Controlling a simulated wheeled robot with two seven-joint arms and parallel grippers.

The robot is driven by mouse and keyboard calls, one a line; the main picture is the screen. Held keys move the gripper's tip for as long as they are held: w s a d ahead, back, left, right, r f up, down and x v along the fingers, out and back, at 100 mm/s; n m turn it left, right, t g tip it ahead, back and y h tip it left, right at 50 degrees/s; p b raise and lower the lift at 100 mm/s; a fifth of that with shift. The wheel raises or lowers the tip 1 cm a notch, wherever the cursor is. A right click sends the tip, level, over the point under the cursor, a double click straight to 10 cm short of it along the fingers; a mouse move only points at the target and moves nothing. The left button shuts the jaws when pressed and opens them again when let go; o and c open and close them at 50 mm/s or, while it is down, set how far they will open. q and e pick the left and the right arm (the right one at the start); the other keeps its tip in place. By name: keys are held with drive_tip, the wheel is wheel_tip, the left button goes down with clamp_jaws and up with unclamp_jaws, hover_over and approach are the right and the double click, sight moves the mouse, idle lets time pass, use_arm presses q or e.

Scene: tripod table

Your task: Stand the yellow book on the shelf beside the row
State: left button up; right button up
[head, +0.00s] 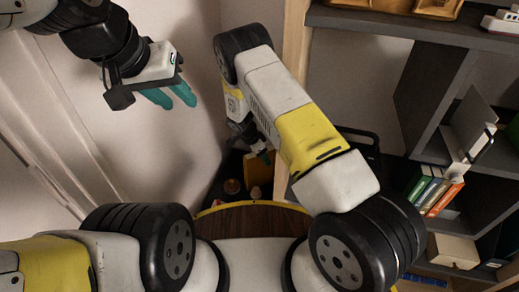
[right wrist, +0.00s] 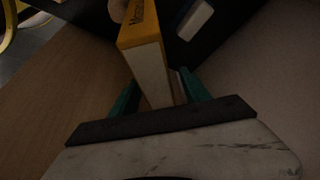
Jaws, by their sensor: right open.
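The yellow book (right wrist: 145,50) stands in the right wrist view with its cover and pale page edge showing. Its near end reaches between the teal fingers of my right gripper (right wrist: 160,93), which is open around it. In the head view a brownish-orange block that looks like the book (head: 254,171) is on a dark surface, just below my right gripper (head: 262,156), which is partly hidden by its arm. My left gripper (head: 174,95) is empty at upper left, its fingers apart. The row of books (head: 435,190), green, white and orange, leans on the shelf (head: 464,231) at right.
A tan box (head: 453,250) lies below the row. A wall fills the left side of the head view. A wooden post (head: 297,60) rises left of the shelf unit. A white boat-like object (head: 504,22) sits at top right.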

drive_tip(key=shift+d+f, duration=0.1)
drive_tip(key=shift+f, duration=0.2)
drive_tip(key=shift+f, duration=0.25)
idle(0.4)
drive_tip(key=shift+c, duration=0.2)
clamp_jaws()
drive_tip(key=shift+w, duration=0.1)
idle(1.1)
